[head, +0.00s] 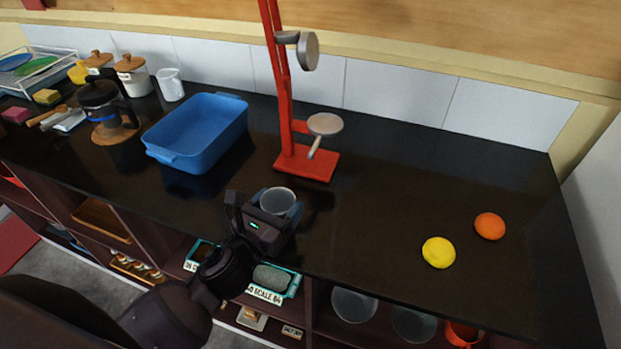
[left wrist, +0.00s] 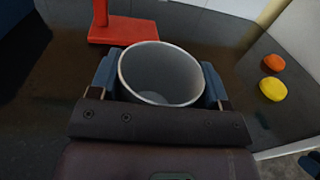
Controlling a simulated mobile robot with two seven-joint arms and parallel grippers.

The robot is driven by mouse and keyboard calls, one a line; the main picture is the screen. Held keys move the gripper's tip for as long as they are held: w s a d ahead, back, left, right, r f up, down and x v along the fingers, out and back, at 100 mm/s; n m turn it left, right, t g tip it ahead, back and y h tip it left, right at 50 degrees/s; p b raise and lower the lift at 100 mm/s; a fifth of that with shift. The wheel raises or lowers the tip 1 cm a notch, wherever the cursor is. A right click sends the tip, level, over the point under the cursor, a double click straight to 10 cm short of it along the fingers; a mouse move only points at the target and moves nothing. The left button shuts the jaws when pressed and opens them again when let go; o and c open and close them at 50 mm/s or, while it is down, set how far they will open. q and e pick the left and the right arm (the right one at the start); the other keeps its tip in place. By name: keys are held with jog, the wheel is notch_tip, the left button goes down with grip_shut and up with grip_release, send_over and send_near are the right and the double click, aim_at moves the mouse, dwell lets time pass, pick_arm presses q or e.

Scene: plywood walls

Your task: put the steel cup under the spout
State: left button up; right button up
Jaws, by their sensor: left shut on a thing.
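The steel cup (head: 279,201) is grey and upright, between the fingers of my left gripper (head: 276,203), near the counter's front edge. In the left wrist view the cup (left wrist: 160,75) fills the space between the two blue fingers of the gripper (left wrist: 160,82), which is shut on it. I cannot tell whether its base touches the counter. Behind it stands a red stand (head: 286,110) with a round grey head (head: 308,51) up high and a small round plate (head: 325,124) lower down. No part is clearly a spout. My right gripper is not in view.
A blue basin (head: 197,132) stands left of the red stand. A French press (head: 104,108), jars and a dish rack (head: 36,68) are farther left. Yellow (head: 438,252) and orange (head: 489,226) round things lie at the right. The counter between them and the stand is clear.

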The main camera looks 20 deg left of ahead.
pick_arm(q)
jog(key=w, duration=0.4)
jog(key=w+d, duration=0.1)
jog(key=w, duration=0.3)
jog(key=w+d, duration=0.1)
jog(key=w, duration=0.3)
jog(key=shift+w+d, duration=0.2)
jog(key=shift+w, duration=0.2)
notch_tip(320, 180, down, 3)
jog(key=shift+f, duration=0.25)
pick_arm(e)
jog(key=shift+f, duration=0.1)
pick_arm(q)
jog(key=shift+f+b, duration=0.2)
jog(key=shift+b, duration=0.15)
jog(key=o, duration=0.7)
jog(key=shift+c, duration=0.2)
jog(key=shift+o, duration=1.4)
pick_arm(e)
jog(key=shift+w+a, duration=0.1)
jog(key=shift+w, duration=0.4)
